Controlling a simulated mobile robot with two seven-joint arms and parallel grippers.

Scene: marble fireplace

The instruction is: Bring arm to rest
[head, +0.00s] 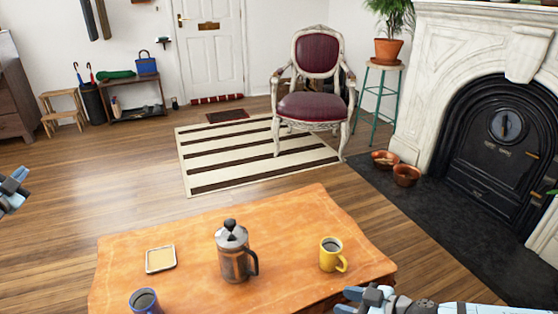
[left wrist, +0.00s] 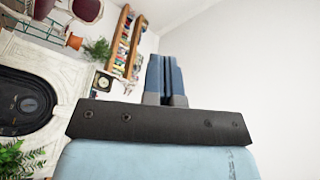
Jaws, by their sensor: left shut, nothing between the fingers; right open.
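My left gripper (head: 16,182) shows at the left edge of the head view, in the air, clear of the table and partly cut off by the frame. In the left wrist view its fingers (left wrist: 166,78) are together with nothing between them, against a bare pale wall. My right gripper (head: 362,299) is at the bottom of the head view, by the front right part of the wooden table (head: 200,290). It is open, and its arm comes in from the right. I see nothing held in it.
On the table are a French press (head: 233,252), a yellow mug (head: 331,255), a blue mug (head: 145,301) and a square coaster (head: 160,259). A red chair (head: 317,105) stands on a striped rug (head: 205,158). A marble fireplace (head: 430,75) is at the right.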

